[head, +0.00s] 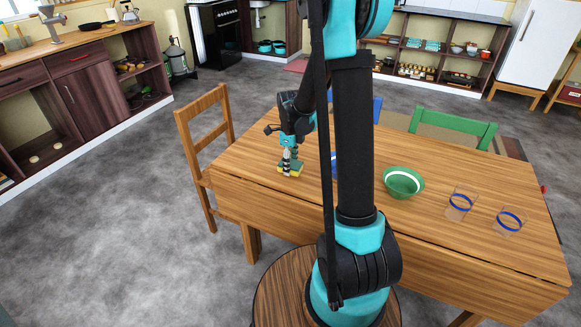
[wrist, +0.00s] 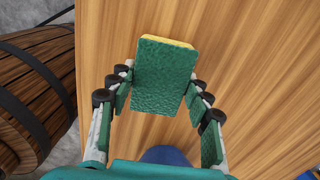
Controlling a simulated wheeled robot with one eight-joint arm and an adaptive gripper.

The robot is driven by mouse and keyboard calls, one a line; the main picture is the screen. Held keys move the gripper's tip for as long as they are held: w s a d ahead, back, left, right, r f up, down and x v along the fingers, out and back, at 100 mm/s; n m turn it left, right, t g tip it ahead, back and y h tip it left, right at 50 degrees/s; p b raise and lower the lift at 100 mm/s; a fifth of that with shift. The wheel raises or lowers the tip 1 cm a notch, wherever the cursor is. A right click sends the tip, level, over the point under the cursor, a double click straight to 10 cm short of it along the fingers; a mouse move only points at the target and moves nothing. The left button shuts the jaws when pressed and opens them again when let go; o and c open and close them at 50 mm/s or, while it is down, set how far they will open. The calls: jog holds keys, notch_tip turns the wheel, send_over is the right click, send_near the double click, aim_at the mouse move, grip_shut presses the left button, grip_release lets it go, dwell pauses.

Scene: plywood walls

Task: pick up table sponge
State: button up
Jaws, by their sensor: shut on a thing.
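The sponge (wrist: 166,72), green on its broad face with a yellow edge, is between the fingers of my gripper (wrist: 160,90) in the wrist view. The fingers are shut on its two sides. In the head view my gripper (head: 289,160) is at the left end of the wooden table (head: 245,180), with the yellow and green sponge (head: 291,171) under it. I cannot tell whether the sponge touches the tabletop. My arm hides the middle of the table in the head view.
A green bowl (head: 403,182) and two clear glasses with blue bands (head: 460,202) (head: 510,221) stand on the right half of the table. A wooden chair (head: 205,140) is at the left end, and a green chair (head: 452,127) is behind. A barrel (wrist: 35,90) shows in the wrist view.

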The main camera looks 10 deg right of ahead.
jog(key=shift+r, duration=0.1)
notch_tip(320, 180, up, 20)
dwell(0.5)
